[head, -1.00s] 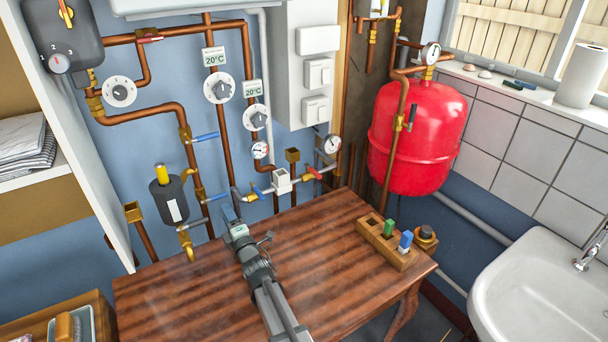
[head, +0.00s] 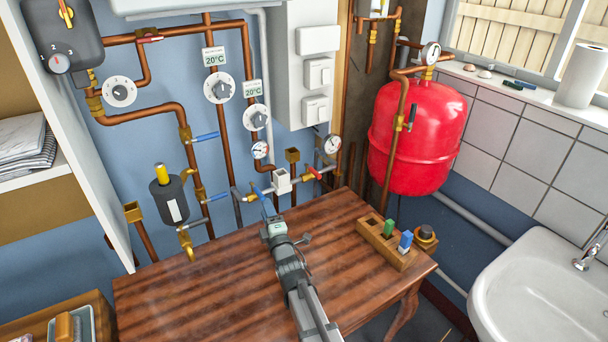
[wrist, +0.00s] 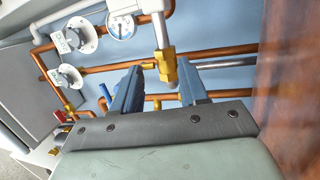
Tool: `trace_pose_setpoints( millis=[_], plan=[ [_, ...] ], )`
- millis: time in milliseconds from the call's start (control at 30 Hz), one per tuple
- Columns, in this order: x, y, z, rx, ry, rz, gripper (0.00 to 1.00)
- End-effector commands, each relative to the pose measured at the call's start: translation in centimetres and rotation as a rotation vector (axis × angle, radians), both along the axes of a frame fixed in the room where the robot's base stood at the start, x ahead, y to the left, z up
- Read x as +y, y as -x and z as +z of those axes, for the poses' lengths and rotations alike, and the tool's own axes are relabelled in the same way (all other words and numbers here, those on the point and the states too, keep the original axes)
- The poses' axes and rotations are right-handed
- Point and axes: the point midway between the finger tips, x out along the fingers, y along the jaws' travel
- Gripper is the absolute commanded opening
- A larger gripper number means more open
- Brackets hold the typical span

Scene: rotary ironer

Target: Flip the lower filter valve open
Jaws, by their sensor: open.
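The filter (head: 168,199) is a dark cylinder with a yellow top on the wall at the left. The lower filter valve (head: 215,198) is on the copper pipe beside it, its blue handle pointing right across the pipe. My gripper (head: 262,203) is to the right of this handle, above the table's back edge, open and empty, apart from the handle. In the wrist view my gripper's two blue-grey fingers (wrist: 160,78) stand apart, with a brass fitting (wrist: 166,66) seen between them. I cannot tell the lower filter valve in the wrist view.
An upper blue-handled valve (head: 205,136) sits on the same copper pipe. A white fitting (head: 282,181) and a red handle (head: 314,173) are right of my gripper. A wooden table (head: 180,290) lies below; a wooden block (head: 402,257) with coloured pegs stands on its right.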

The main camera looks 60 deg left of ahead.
Motion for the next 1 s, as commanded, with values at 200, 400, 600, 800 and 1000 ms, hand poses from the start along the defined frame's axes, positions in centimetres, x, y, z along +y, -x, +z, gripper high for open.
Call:
trace_pose_setpoints(
  millis=[200,400,600,800,1000],
  plan=[
    [-0.6,-3.2,1.6,0.030,-0.015,-0.044,0.43],
    [-0.9,-5.4,3.9,0.074,-0.046,-0.071,0.43],
    [-1.2,-7.6,6.2,0.119,-0.081,-0.094,0.43],
    [-1.6,-9.5,8.5,0.163,-0.117,-0.112,0.43],
    [-2.0,-10.9,10.2,0.196,-0.145,-0.123,0.43]
  ],
)
